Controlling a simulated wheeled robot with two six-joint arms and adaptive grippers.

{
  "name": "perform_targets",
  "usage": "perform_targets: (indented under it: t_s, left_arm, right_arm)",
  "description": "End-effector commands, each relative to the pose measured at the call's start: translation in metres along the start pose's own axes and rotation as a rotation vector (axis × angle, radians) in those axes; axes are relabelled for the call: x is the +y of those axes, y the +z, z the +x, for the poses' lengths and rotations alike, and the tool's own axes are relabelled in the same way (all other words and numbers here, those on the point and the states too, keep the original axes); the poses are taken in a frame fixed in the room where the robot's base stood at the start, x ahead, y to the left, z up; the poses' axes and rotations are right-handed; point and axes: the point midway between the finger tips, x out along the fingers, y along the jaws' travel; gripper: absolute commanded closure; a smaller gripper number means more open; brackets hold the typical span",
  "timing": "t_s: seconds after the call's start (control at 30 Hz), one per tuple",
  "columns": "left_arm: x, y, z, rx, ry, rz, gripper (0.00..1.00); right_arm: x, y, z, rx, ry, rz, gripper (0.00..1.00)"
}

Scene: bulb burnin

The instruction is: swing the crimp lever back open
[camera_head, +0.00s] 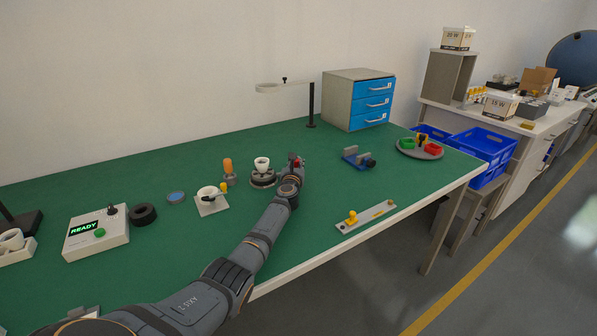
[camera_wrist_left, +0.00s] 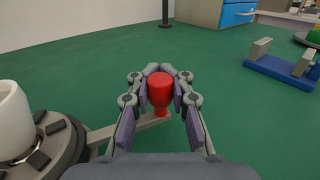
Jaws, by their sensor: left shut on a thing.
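The crimp station (camera_head: 262,181) is a dark round base with a white cup (camera_head: 262,163) upright in its middle, on the green table. In the left wrist view the white cup (camera_wrist_left: 12,120) and part of the dark base (camera_wrist_left: 62,142) fill the lower left. A pale lever arm (camera_wrist_left: 140,129) runs out from the base to a red knob (camera_wrist_left: 160,88). My left gripper (camera_head: 293,166) is just right of the station. In the left wrist view its fingers (camera_wrist_left: 160,95) are shut on the red knob, one on each side. My right gripper is not in view.
A white fixture (camera_head: 211,206) and an orange-topped holder (camera_head: 229,172) stand left of the station. A blue vise-like block (camera_head: 357,158) is to the right. A lamp-like stand (camera_head: 311,105) and drawer unit (camera_head: 350,100) stand behind. Table between station and block is clear.

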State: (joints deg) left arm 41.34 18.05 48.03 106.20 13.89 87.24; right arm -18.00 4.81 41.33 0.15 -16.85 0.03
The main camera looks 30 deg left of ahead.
Motion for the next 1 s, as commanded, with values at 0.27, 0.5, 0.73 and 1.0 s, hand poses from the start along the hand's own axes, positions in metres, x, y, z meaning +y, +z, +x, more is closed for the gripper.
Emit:
perform_targets:
  t_s: [0.27, 0.5, 0.73, 1.0]
  left_arm:
    - [0.011, -0.004, 0.012, 0.002, 0.116, 0.005, 1.00]
    - [0.013, -0.003, 0.014, 0.004, 0.147, 0.007, 1.00]
    - [0.014, -0.003, 0.014, 0.005, 0.150, 0.007, 1.00]
    - [0.014, -0.003, 0.014, 0.005, 0.149, 0.006, 0.65]
  right_arm:
    - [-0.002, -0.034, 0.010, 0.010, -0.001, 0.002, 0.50]
    - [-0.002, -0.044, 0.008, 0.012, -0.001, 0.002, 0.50]
    - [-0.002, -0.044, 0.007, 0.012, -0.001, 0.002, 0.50]
    - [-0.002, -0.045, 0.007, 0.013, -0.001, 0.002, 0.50]
